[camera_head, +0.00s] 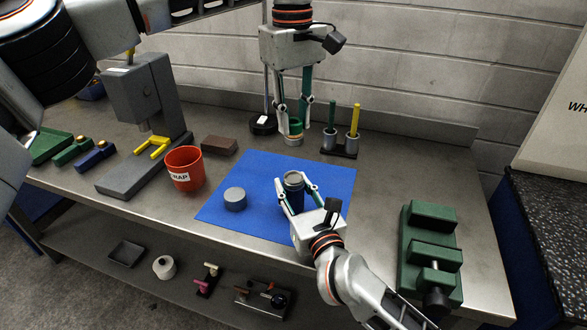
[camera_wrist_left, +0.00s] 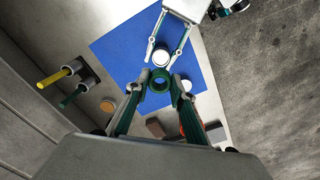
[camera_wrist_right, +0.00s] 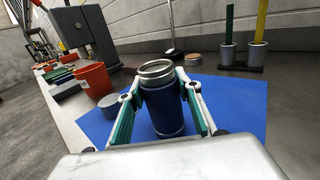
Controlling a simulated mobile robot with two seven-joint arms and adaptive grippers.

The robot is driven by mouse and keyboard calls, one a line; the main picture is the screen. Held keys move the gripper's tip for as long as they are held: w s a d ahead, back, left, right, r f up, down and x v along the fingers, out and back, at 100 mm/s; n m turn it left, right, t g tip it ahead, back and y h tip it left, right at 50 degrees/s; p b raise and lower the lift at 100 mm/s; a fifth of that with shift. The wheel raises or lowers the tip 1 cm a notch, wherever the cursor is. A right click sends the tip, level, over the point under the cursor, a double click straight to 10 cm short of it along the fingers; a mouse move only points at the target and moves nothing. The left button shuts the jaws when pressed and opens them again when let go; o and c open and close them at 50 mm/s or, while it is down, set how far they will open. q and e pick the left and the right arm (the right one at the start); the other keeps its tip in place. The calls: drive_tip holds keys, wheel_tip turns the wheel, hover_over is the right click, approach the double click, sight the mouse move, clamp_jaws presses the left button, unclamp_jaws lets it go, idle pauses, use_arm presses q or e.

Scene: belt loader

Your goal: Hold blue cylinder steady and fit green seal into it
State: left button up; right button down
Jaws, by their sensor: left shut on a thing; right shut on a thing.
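The blue cylinder (camera_head: 293,197) with a silver rim stands upright on the blue mat (camera_head: 250,219). My right gripper (camera_head: 296,188) is shut on its sides; the right wrist view shows the fingers either side of the blue body (camera_wrist_right: 168,112) and the open rim (camera_wrist_right: 156,69) above them. The green seal (camera_head: 296,125) is a ring held in my left gripper (camera_head: 294,122), above the back of the mat and apart from the cylinder. The left wrist view shows the ring (camera_wrist_left: 160,83) between the fingertips, near the cylinder's top (camera_wrist_left: 160,57) in the picture.
A grey puck (camera_head: 235,199) lies on the mat left of the cylinder. A red scrap cup (camera_head: 184,169), brown block (camera_head: 219,145) and grey press (camera_head: 148,95) stand further left. A holder with green and yellow sticks (camera_head: 339,146) is behind; a green vise (camera_head: 430,252) is right.

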use_arm(q)
drive_tip(key=f+m, duration=0.2)
drive_tip(key=m, duration=0.1)
hover_over(294, 179)
wheel_tip(294, 179, down, 6)
drive_tip(key=shift+r, duration=0.1)
drive_tip(key=shift+f, duration=2.2)
drive_tip(key=shift+f, duration=0.2)
drive_tip(key=shift+s+a+f, duration=0.15)
drive_tip(key=shift+a+f, duration=0.05)
drive_tip(key=shift+f, duration=0.4)
use_arm(e)
drive_tip(key=shift+s+a+r, duration=0.1)
drive_tip(key=shift+s+a, duration=0.05)
use_arm(q)
drive_tip(key=o, duration=0.9)
drive_tip(key=shift+d+f, duration=0.1)
drive_tip(key=shift+d, duration=0.05)
